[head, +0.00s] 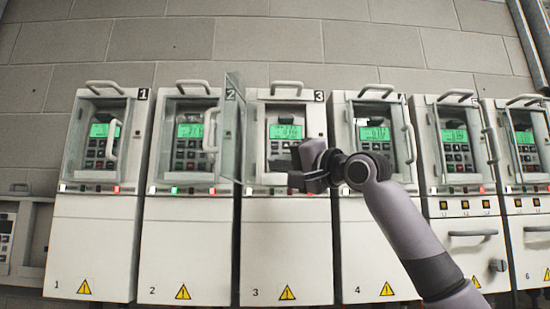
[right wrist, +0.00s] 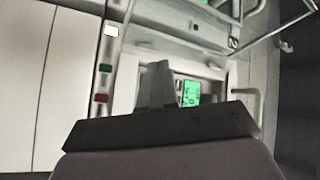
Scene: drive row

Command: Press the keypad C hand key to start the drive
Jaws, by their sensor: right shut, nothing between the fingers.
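Cabinet 3 (head: 285,240) stands mid-row, and its keypad (head: 283,132) has a lit green display. I cannot see a letter C, and the hand key is too small to make out. The clear door (head: 233,125) of cabinet 3 appears swung open to the left. My right gripper (head: 297,176) is shut and empty in front of cabinet 3, over the keypad's lower right. In the right wrist view the shut fingers (right wrist: 158,75) cover part of the keypad, whose green display (right wrist: 191,93) shows beside them. I cannot tell whether they touch it. My left gripper is out of view.
Cabinet 2 (head: 185,240) is at left with a green lamp (head: 174,190). Cabinet 4 (head: 372,255) is at right, partly behind my arm. Handles and clear doors stick out along the row.

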